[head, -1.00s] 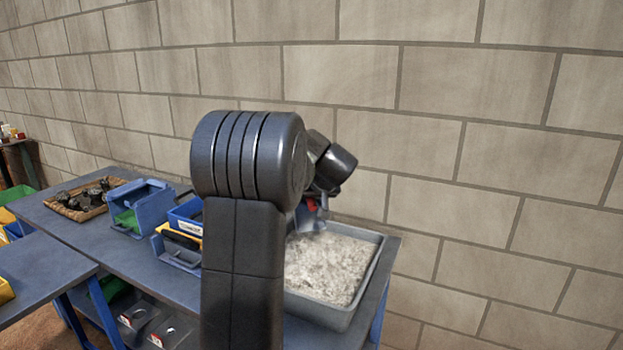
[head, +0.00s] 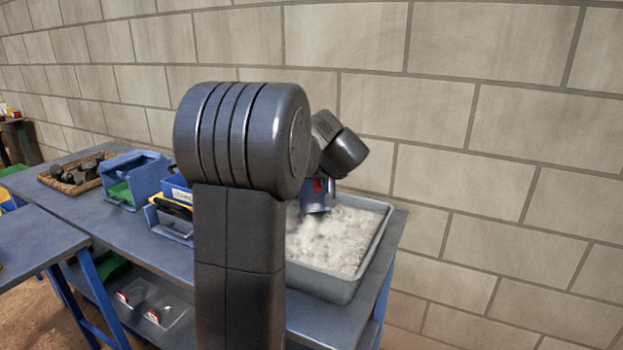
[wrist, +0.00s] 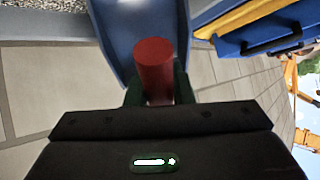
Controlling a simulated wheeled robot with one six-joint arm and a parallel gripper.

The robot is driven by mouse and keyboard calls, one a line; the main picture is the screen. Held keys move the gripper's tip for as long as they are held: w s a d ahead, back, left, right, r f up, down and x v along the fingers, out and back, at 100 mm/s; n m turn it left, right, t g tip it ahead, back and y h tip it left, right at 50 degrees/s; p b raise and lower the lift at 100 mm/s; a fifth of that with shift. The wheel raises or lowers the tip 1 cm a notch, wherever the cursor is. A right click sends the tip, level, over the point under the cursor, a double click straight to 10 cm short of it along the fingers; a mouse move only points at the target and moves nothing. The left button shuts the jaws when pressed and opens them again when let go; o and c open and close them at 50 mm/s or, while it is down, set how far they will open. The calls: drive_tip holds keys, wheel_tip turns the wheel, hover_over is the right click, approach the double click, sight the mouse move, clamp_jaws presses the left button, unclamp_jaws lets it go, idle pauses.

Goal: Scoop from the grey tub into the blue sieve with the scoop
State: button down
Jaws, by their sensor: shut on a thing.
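The grey tub (head: 330,284) stands at the right end of the blue-grey bench, holding pale grey granular material (head: 340,238). My gripper (wrist: 155,92) is shut on the scoop's red handle (wrist: 155,66). The blue scoop (head: 317,199) is over the tub, its lower end close to or in the material; I cannot tell whether it touches. Its blue body also shows in the wrist view (wrist: 132,22). The inside of the scoop is hidden. I cannot identify the sieve for sure; my arm hides part of the bench left of the tub.
Left of the tub are a blue-and-yellow container (head: 163,225) and a blue open-fronted box (head: 150,172) with green inside. A basket (head: 75,178) of dark lumps stands farther left. A block wall is behind the bench. Another table (head: 35,230) is at the front left.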

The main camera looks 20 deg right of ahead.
sight(315, 184)
drive_tip(key=shift+s+a+f+t+b, duration=0.1)
drive_tip(key=shift+s+f+b, duration=0.15)
drive_tip(key=shift+f+b, duration=0.25)
drive_tip(key=shift+s+d+f+t+b, duration=0.1)
drive_tip(key=shift+s+f+b, duration=0.1)
drive_tip(key=shift+f+b, duration=0.3)
drive_tip(key=shift+s+a+f+t+b, duration=0.1)
drive_tip(key=shift+s+f+b, duration=0.2)
drive_tip(key=shift+b, duration=0.35)
drive_tip(key=shift+s+a+r+p, duration=0.1)
drive_tip(key=shift+r+p, duration=0.05)
drive_tip(key=shift+p, duration=0.7)
drive_tip(key=f+p, duration=0.1)
drive_tip(key=s+f+g+p, duration=0.1)
drive_tip(key=p, duration=0.1)
drive_tip(key=shift+s+a+f+g+p, duration=0.15)
drive_tip(key=shift+s+f+g+p, duration=0.1)
drive_tip(key=shift+f+g+p, duration=0.15)
drive_tip(key=s+g+p, duration=0.1)
drive_tip(key=p, duration=0.2)
drive_tip(key=s+g+p, duration=0.1)
drive_tip(key=p, duration=0.3)
drive_tip(key=s+f+g+p, duration=0.1)
drive_tip(key=s+p, duration=0.1)
drive_tip(key=p, duration=0.2)
drive_tip(key=shift+s+a+y, duration=0.1)
drive_tip(key=shift+a+y, duration=0.2)
drive_tip(key=shift+a, duration=0.1)
